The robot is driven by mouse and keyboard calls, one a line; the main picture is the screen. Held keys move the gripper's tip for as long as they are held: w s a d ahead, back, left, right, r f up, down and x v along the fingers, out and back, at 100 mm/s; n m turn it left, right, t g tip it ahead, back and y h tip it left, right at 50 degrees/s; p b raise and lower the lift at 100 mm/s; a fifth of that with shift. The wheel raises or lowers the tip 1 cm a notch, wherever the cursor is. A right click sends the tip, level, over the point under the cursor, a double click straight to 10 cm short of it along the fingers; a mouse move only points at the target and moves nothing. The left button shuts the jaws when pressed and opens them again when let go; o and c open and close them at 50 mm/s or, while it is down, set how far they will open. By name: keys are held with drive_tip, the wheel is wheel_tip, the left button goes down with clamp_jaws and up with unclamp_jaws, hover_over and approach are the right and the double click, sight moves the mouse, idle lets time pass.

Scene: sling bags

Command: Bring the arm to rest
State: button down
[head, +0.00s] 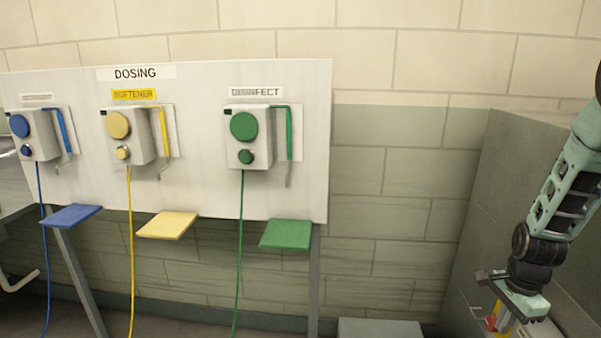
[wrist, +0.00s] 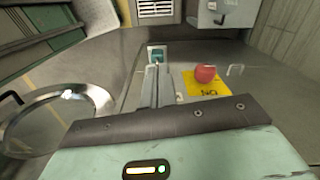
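My arm (head: 565,195) comes in from the right edge of the head view and bends down at a dark wrist joint. My gripper (wrist: 158,70) shows in the wrist view as two slim grey fingers lying side by side beyond the pale green gripper body. They look shut, with nothing clearly held between them. A small teal piece shows near the fingertips, and I cannot tell what it belongs to. In the head view the fingers are partly cut off at the lower right.
A red button (wrist: 205,74) on a yellow plate (wrist: 208,86) lies right of the fingers. A round metal lid or basin (wrist: 50,118) is at left. The dosing board (head: 210,180) carries blue, yellow and green dispensers, with small shelves below. A grey partition (head: 510,170) stands near my arm.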

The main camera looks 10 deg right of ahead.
drive_tip(key=s+a+r+n, duration=0.1)
drive_tip(key=a+r+n, duration=0.45)
drive_tip(key=a, duration=0.55)
drive_tip(key=a+r+n, duration=0.5)
drive_tip(key=a+n, duration=0.1)
drive_tip(key=a, duration=0.6)
drive_tip(key=s+a+r+n, duration=0.4)
drive_tip(key=s+a+n, duration=0.2)
drive_tip(key=s, duration=0.3)
drive_tip(key=s+a+r+n, duration=0.3)
drive_tip(key=s+a+n, duration=0.4)
drive_tip(key=s+n, duration=0.1)
drive_tip(key=shift+s+a+r+n, duration=0.3)
drive_tip(key=shift+s+r+n, duration=0.05)
drive_tip(key=shift+s+n, duration=0.1)
drive_tip(key=shift+w, duration=0.1)
